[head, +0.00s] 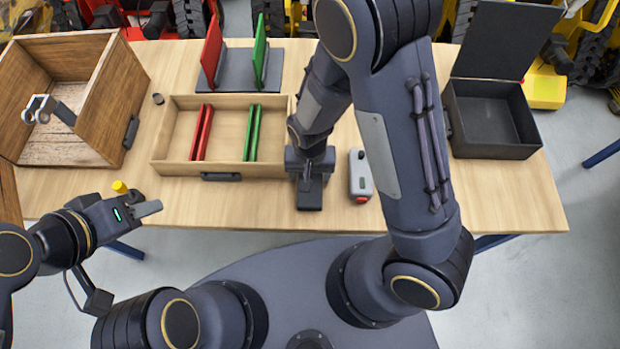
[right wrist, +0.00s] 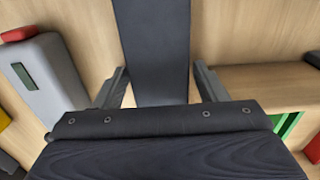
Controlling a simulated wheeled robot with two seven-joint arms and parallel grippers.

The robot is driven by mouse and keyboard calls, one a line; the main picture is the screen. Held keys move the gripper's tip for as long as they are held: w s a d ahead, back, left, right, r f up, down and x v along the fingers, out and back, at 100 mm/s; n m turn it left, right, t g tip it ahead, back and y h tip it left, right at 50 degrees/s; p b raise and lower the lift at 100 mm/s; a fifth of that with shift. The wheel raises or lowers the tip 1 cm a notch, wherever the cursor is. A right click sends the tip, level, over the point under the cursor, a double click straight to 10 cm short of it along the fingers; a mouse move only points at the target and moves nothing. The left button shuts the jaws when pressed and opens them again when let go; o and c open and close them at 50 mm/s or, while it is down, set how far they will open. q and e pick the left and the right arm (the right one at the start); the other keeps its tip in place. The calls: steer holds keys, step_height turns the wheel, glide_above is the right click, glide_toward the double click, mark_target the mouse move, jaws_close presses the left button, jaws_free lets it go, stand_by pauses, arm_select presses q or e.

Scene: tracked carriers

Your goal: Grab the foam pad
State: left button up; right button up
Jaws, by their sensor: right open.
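A dark flat pad, which looks like the foam pad (head: 310,197), lies on the table near its front edge, under my right gripper (head: 308,180). In the right wrist view the pad (right wrist: 153,45) runs as a long dark strip between the two fingers of the right gripper (right wrist: 162,85). The fingers are apart, one on each side of it, with small gaps to it visible. Part of the pad is hidden behind the gripper body. My left gripper (head: 146,203) is open and empty, over the front left edge of the table, away from the pad.
A grey device with a red button (head: 360,175) lies just right of the pad. A wooden tray (head: 228,170) with red and green dividers stands left of it. An open wooden box (head: 115,95) is at far left, an open black box (head: 490,150) at right. A yellow knob (head: 119,187) is near the left gripper.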

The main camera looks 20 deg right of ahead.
steer(key=shift+c, duration=0.4)
steer(key=c, duration=0.7)
steer(key=shift+o, duration=0.2)
steer(key=shift+r, duration=0.1)
